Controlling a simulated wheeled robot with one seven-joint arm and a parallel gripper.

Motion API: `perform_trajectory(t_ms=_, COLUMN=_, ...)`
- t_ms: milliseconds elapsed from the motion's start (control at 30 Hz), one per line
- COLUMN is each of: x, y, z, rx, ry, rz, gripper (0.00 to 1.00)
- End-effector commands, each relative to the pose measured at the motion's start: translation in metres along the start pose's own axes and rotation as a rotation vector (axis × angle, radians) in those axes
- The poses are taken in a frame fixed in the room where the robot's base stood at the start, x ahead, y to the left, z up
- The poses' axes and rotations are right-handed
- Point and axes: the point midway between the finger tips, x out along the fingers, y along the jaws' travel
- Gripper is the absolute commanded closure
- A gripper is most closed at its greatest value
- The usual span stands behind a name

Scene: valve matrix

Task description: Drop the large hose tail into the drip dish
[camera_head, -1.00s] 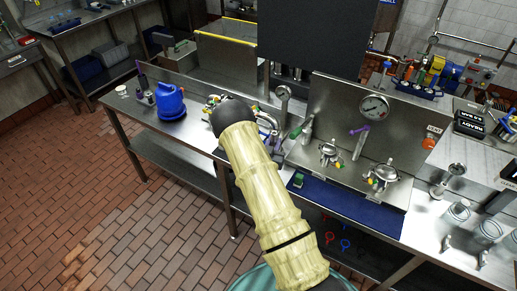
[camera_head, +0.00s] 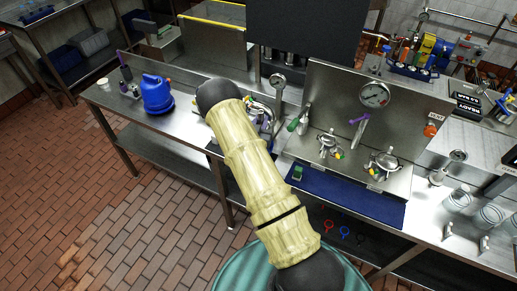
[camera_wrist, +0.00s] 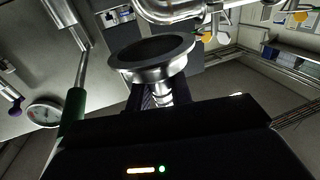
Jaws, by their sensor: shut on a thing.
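In the wrist view, the large hose tail (camera_wrist: 152,58) shows as a round metal flange with a dark face and a narrower ridged stem below it. My gripper (camera_wrist: 160,97) is shut on its stem, with the flange out beyond the fingertips. In the head view my own pale-sleeved arm covers my gripper and the hose tail. I cannot make out the drip dish with certainty in either view.
A steel bench carries a blue jug (camera_head: 157,95), a blue mat (camera_head: 345,195) and an upright panel with a gauge (camera_head: 374,94). Clamped fittings (camera_head: 382,165) stand before the panel. In the wrist view, a green-handled rod (camera_wrist: 73,105) and curved pipe (camera_wrist: 170,10) are near the hose tail.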

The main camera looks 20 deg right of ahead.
Motion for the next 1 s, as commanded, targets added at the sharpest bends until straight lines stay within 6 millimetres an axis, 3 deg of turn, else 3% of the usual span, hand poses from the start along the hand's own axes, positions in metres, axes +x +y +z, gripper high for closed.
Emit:
perform_trajectory(t_ms=500, x=0.003, y=0.005, z=0.053, rx=0.001, ry=0.001, rz=0.009, gripper=1.00)
perform_trajectory(t_ms=900, x=0.003, y=0.005, z=0.057, rx=0.001, ry=0.001, rz=0.009, gripper=1.00)
perform_trajectory(t_ms=933, x=0.002, y=0.005, z=0.057, rx=0.001, ry=0.001, rz=0.009, gripper=0.73)
perform_trajectory(t_ms=1000, x=0.002, y=0.005, z=0.057, rx=0.001, ry=0.001, rz=0.009, gripper=0.59)
